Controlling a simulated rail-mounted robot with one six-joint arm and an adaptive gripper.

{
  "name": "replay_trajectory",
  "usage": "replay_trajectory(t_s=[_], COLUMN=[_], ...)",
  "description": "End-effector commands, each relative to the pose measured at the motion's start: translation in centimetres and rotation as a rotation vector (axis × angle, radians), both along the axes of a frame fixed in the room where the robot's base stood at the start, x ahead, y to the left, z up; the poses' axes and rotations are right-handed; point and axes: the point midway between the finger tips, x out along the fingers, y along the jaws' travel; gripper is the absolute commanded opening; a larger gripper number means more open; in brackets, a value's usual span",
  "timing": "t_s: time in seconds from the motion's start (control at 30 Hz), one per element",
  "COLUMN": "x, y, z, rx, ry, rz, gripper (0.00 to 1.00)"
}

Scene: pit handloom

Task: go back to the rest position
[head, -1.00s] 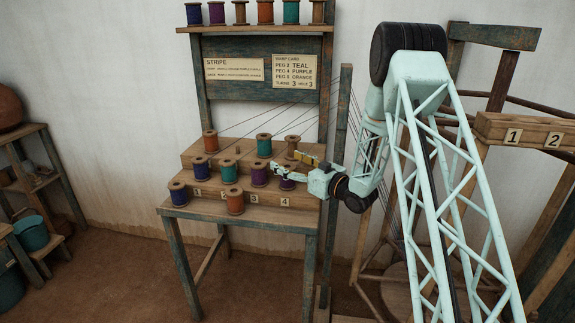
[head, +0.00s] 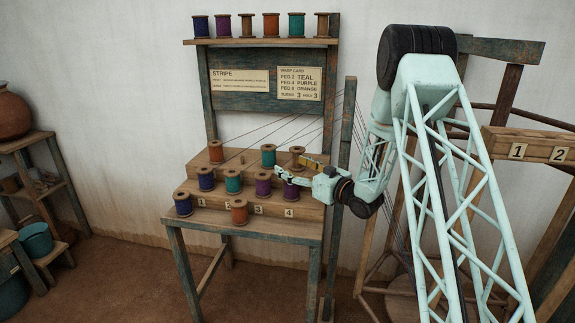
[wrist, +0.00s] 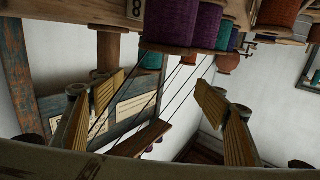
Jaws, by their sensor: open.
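My gripper (head: 284,175) is at the right side of the stepped spool stand (head: 270,228), just above a purple spool (head: 290,191) on the middle step. In the wrist view its two fingers (wrist: 160,86) stand wide apart with nothing held between them. Thin dark threads pass behind the fingers there. A second purple spool (head: 263,184) stands left of the gripper, with a teal spool (head: 233,181) beside it. Whether the gripper touches the nearest spool cannot be told.
An orange spool (head: 239,211) stands on the front step. A brown spool (head: 298,157) is close behind the gripper. Threads run to a blue post (head: 345,150) at the right. A numbered beam (head: 530,146) is further right. Open floor lies left of the stand.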

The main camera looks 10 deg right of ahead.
Motion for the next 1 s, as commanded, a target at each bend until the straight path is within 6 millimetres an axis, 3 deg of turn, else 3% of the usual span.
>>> replay_trajectory(t_s=[0.37, 1.0], x=[0.1, -1.7], y=[-0.2, -2.2], z=[1.7, 8.7], rx=[-0.043, -0.205], ry=[0.023, 0.147], rz=[-0.032, -0.190], gripper=[0.66, 0.66])
